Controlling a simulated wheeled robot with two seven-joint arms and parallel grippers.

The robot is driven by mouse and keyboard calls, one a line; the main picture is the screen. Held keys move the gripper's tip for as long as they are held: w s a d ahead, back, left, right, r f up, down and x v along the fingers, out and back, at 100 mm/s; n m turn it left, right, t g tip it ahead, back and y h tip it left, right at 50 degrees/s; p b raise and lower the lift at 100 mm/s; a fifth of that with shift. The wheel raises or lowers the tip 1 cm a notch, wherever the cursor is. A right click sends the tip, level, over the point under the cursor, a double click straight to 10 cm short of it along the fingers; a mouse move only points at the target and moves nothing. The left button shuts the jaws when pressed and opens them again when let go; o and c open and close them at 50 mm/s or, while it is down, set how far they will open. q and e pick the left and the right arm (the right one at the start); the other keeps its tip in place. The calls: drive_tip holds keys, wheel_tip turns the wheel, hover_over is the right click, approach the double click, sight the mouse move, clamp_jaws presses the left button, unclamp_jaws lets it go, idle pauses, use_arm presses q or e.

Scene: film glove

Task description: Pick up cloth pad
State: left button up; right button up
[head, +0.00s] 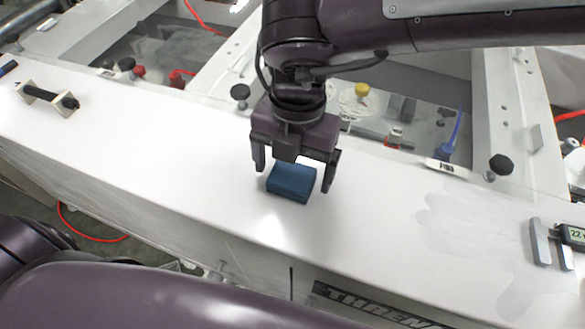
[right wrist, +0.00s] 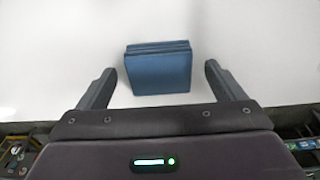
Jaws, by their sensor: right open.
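The cloth pad (head: 292,182) is a small blue folded block lying on the white bench top. In the right wrist view the blue pad (right wrist: 158,68) shows layered folds along its far edge. My right gripper (head: 295,178) is open over the pad, with one finger on each side of it. In the right wrist view the gripper's fingers (right wrist: 158,85) stand apart, with a gap between each finger and the pad. The pad rests on the surface and is not gripped. My left gripper is not in view.
The white bench top (head: 180,150) is clear around the pad. A digital caliper (head: 560,240) lies at the far right. A black-handled piece with pale ends (head: 47,97) sits at the left. Black knobs (head: 499,165) and recessed bays line the back edge.

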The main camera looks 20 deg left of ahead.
drive_tip(key=shift+s+f, duration=0.1)
drive_tip(key=c, duration=0.8)
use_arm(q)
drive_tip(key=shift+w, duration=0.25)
use_arm(e)
drive_tip(key=shift+c, duration=1.3)
drive_tip(key=shift+r+b, duration=0.35)
drive_tip(key=shift+r, duration=0.45)
wheel_tip(320, 180, up, 8)
drive_tip(key=b, duration=0.2)
wheel_tip(320, 180, up, 11)
drive_tip(key=p, duration=0.2)
hover_over(292, 173)
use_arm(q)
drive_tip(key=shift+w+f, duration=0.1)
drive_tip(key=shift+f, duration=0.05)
use_arm(e)
drive_tip(key=shift+f, duration=0.25)
